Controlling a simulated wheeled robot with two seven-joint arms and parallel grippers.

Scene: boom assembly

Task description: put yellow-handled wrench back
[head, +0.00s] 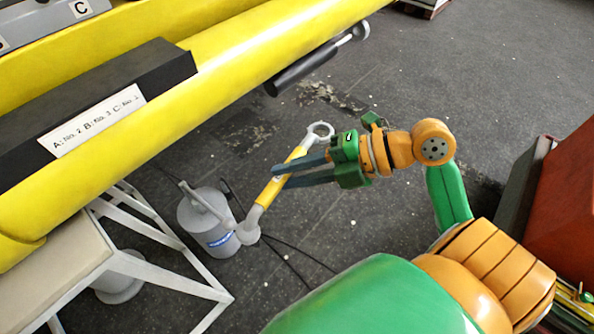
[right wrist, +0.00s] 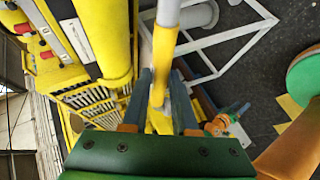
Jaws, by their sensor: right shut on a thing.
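The yellow-handled wrench (head: 272,192) has a grey ring end at the upper right and a grey head at the lower left. My right gripper (head: 276,174) is shut on its yellow handle and holds it in the air, clear of the yellow boom. In the right wrist view the yellow handle (right wrist: 164,62) stands between the two blue-grey fingers of my right gripper (right wrist: 164,92). My left gripper is not clearly in the head view.
The yellow boom (head: 240,62) crosses the upper left, with a black block (head: 95,100) and a labelled plate. A black-handled tool (head: 302,70) hangs at its side. A grey canister (head: 207,222) and a white frame (head: 160,268) stand below. A red box (head: 565,210) is at right.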

